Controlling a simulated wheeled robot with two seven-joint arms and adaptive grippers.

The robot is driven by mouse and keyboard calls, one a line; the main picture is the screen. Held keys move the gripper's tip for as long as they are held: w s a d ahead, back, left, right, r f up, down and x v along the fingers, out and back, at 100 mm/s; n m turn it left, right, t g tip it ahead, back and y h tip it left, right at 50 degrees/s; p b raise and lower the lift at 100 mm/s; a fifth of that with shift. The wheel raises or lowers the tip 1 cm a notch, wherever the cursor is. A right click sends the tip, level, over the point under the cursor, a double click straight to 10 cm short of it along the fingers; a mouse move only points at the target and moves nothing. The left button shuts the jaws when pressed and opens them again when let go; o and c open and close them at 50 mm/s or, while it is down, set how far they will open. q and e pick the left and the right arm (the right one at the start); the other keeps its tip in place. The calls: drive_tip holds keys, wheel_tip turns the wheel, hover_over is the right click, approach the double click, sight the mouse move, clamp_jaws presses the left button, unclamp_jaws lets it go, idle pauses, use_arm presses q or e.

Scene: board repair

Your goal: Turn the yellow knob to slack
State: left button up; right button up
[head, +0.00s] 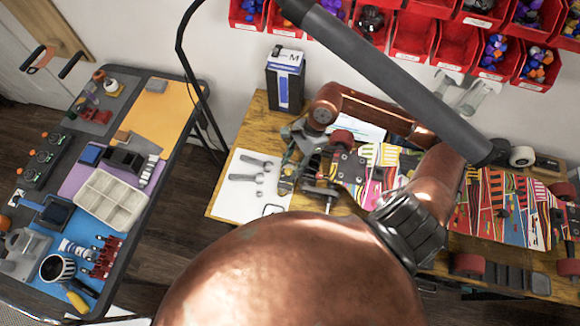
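I cannot make out a yellow knob for sure. A skateboard with a colourful striped deck (492,205) lies on the wooden workbench. A truck with dark red wheels (342,137) shows at its left end. My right arm reaches over the bench and bends back to the left. My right gripper (296,172) points down beside that truck, close to the board's left end. Its fingers blend with the metal parts there, so I cannot tell whether it is open or touching anything. My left gripper is not in view.
A white sheet with wrenches (240,190) lies left of the gripper. A blue and white box (285,80) stands behind. Red bins (412,38) hang on the wall. A grey lamp arm (400,85) crosses above. A side table (150,140) with tools and trays stands left.

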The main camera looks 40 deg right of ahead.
drive_tip(key=shift+x, duration=0.8)
drive_tip(key=shift+c, duration=0.4)
clamp_jaws()
